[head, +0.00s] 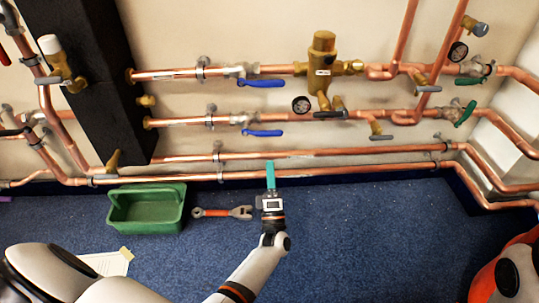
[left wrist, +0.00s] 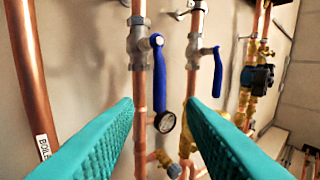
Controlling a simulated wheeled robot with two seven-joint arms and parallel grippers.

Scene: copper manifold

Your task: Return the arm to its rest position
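My left gripper (head: 270,176) is in the middle of the head view, with teal fingers pointing toward the pipe wall. In the head view the fingers overlap and look like one strip in front of the lowest copper pipes. In the left wrist view the two teal fingers (left wrist: 160,104) are spread apart with nothing held between them. Beyond them are two valves with blue lever handles, a nearer-left blue handle (left wrist: 159,75) and a right blue handle (left wrist: 217,72). I cannot tell the exact distance from the fingers to the pipes. My right gripper is not in view.
Copper pipes (head: 330,153) run along the wall, with an upper blue lever (head: 262,83), a lower blue lever (head: 262,133) and a brass valve (head: 322,60). A green tray (head: 147,226) and an orange-handled wrench (head: 222,212) lie on the blue floor. Floor right of my arm is clear.

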